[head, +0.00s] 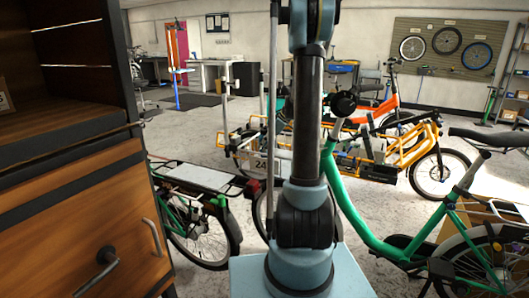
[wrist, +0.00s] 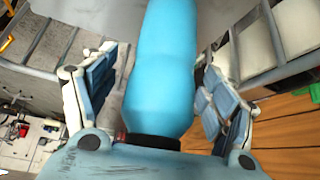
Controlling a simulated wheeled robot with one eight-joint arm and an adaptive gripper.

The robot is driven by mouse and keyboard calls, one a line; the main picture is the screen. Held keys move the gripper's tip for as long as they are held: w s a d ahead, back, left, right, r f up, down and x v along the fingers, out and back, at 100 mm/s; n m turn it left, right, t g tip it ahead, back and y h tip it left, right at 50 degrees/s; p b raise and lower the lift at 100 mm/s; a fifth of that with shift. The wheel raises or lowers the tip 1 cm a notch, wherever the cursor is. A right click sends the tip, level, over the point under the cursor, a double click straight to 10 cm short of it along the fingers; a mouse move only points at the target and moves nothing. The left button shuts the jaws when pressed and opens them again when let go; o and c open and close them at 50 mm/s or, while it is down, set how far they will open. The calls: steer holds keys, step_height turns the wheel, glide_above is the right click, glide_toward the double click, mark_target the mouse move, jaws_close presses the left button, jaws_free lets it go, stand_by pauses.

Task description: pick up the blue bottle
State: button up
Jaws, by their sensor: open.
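The blue bottle (wrist: 160,75) fills the middle of the wrist view, running from the top edge down to a dark cap or neck close to my palm. My gripper (wrist: 156,56) is open, with one finger on each side of the bottle. A gap shows between the left finger and the bottle. The right finger is closer to it, and I cannot tell whether it touches. The far end of the bottle is cut off by the frame. In the head view I can make out neither the bottle nor my gripper.
A wooden cabinet (head: 85,215) stands close on the left. A green bike (head: 375,235) is at the right, and an orange cargo bike (head: 400,150) stands behind. Wood boards (wrist: 285,120) and grey racks (wrist: 275,45) show in the wrist view. Open floor (head: 190,130) lies farther back.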

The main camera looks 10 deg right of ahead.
steer(key=shift+w+a+f, duration=0.1)
steer(key=shift+a+f, duration=0.1)
steer(key=shift+f, duration=0.15)
steer(key=c, duration=1.2)
